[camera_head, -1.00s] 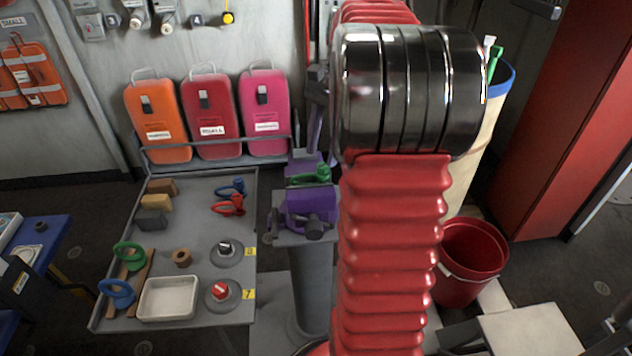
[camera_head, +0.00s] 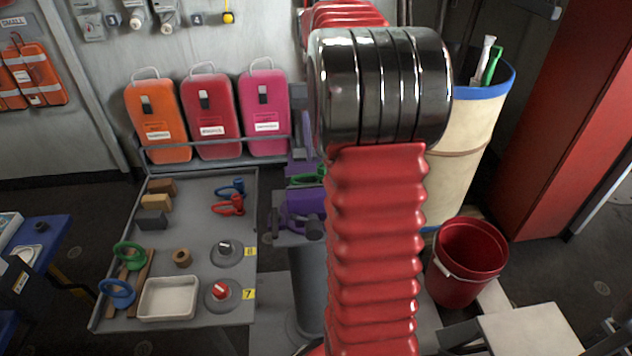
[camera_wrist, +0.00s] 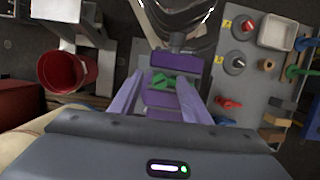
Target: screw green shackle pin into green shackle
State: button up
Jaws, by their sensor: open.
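A purple vise (camera_head: 296,213) stands on a grey post in the head view, partly covered by my arm. A green shackle (camera_head: 306,180) sits at its top between the purple jaws. In the wrist view the green shackle (camera_wrist: 163,82) lies between two purple vise blocks (camera_wrist: 160,100). My gripper (camera_wrist: 160,78) is open, with its lavender fingers on either side of the shackle in that view. I cannot tell their height above it or whether they touch it. I cannot make out the green pin apart from the shackle. In the head view my gripper is mostly hidden behind my arm.
A grey side table (camera_head: 205,185) holds blue (camera_head: 232,187) and red (camera_head: 230,206) shackles, wooden blocks, ring-handled pieces, a white tray (camera_head: 168,298) and two knobs. A red bucket (camera_head: 468,262) and a cream bin (camera_head: 468,130) stand right of my arm.

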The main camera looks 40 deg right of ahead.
aim_at(309, 174)
jog(key=n, duration=0.3)
jog(key=n+h, duration=0.1)
jog(key=n, duration=0.2)
jog(key=shift+h, duration=0.3)
jog(key=n, duration=0.3)
jog(key=n+h, duration=0.1)
jog(key=n, duration=0.2)
jog(key=shift+h, duration=0.3)
jog(key=shift+f, duration=0.1)
jog(key=shift+f, duration=0.9)
jog(key=shift+f, duration=0.1)
jog(key=shift+f, duration=0.9)
jog(key=shift+c, duration=0.6)
